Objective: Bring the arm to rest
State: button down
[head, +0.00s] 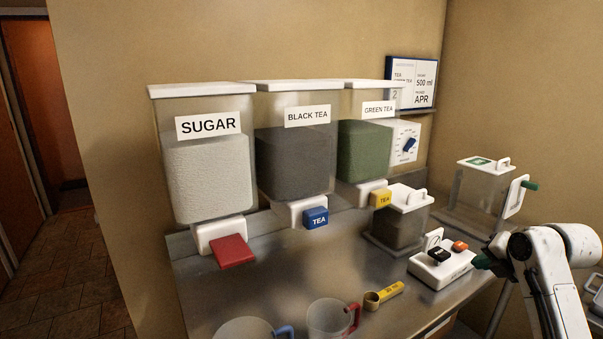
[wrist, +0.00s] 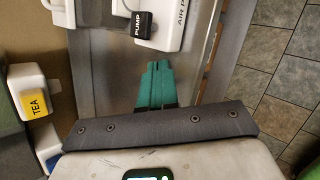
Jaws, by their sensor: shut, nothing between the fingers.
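My arm comes in from the right edge in the head view, white and bent. The tip of my gripper (head: 481,262) is dark green and is beside the right end of the white air pump box (head: 440,265). In the wrist view my gripper (wrist: 157,68) has its teal fingers together with nothing between them. The fingers point toward the pump box (wrist: 160,35) and its black PUMP switch (wrist: 141,24), over the metal counter. From these views I cannot tell whether the fingertips touch the box.
Sugar (head: 210,170), black tea (head: 293,155) and green tea (head: 363,150) dispensers line the wall. A small lidded container (head: 400,222), a larger lidded bucket (head: 480,195), a yellow scoop (head: 383,294) and two handled jugs (head: 328,318) stand on the counter (head: 290,265). Tiled floor (wrist: 285,65) lies beyond its edge.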

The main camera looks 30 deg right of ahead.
jog(key=w+a+f+m, duration=0.1)
jog(key=a+f+m, duration=0.1)
jog(key=a, duration=0.3)
jog(key=w+a+f+m+y, duration=0.1)
jog(key=a+f+m, duration=0.1)
jog(key=a, duration=0.4)
jog(key=w+a+f+m+y, duration=0.1)
jog(key=a+f+m, duration=0.1)
jog(key=a, duration=0.3)
jog(key=shift+a+f, duration=0.3)
jog(key=shift+f, duration=0.45)
jog(key=s+a+f+m+g, duration=0.1)
jog(key=s+a+f+m, duration=0.25)
jog(key=a, duration=0.25)
jog(key=s+a+f+m+g+y, duration=0.1)
jog(key=s+a+f+m, duration=0.25)
jog(key=a, duration=0.25)
jog(key=s+a+f+m, duration=0.2)
jog(key=s+a+m, duration=0.2)
jog(key=a, duration=0.2)
jog(key=s+f+m+g, duration=0.2)
jog(key=s+f+g, duration=0.1)
jog(key=s, duration=0.6)
jog(key=s+a+f+m+g, duration=0.1)
jog(key=s+f+m+g, duration=0.1)
jog(key=s+f, duration=0.3)
jog(key=s, duration=0.3)
jog(key=shift+s+m+g+h, duration=0.3)
jog(key=shift+s+m+g, duration=0.1)
